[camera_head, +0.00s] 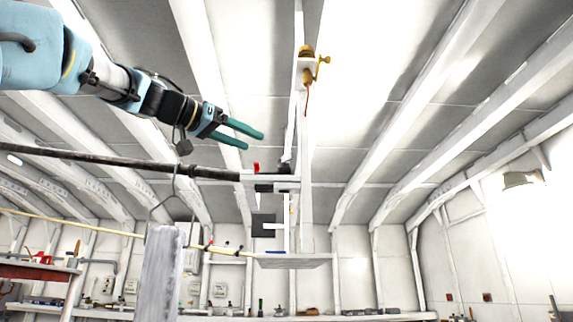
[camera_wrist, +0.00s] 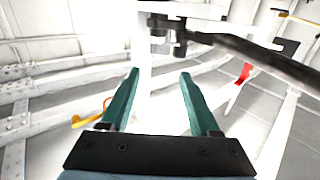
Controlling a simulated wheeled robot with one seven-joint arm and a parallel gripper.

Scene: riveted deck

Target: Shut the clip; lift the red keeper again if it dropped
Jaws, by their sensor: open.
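My gripper (camera_head: 254,141) is open, its two green fingers apart with nothing between them. It is up and left of the white post, above the dark bar (camera_head: 150,165). The red keeper (camera_head: 257,168) stands upright by the bar's right end, just below the fingertips in the head view. In the wrist view the red keeper (camera_wrist: 243,73) is right of the fingers, beside the bar. A small dark metal part, probably the clip (camera_head: 284,165), sits at the post. In the wrist view this part (camera_wrist: 168,30) is beyond the fingertips at the bar's end; whether it is shut I cannot tell.
A brass fitting with a yellow handle (camera_head: 308,66) and a red cord sits higher on the post. A grey slab (camera_head: 162,275) hangs from a wire hook on the bar. A white plate (camera_head: 291,261) is lower down. Open air lies to the right.

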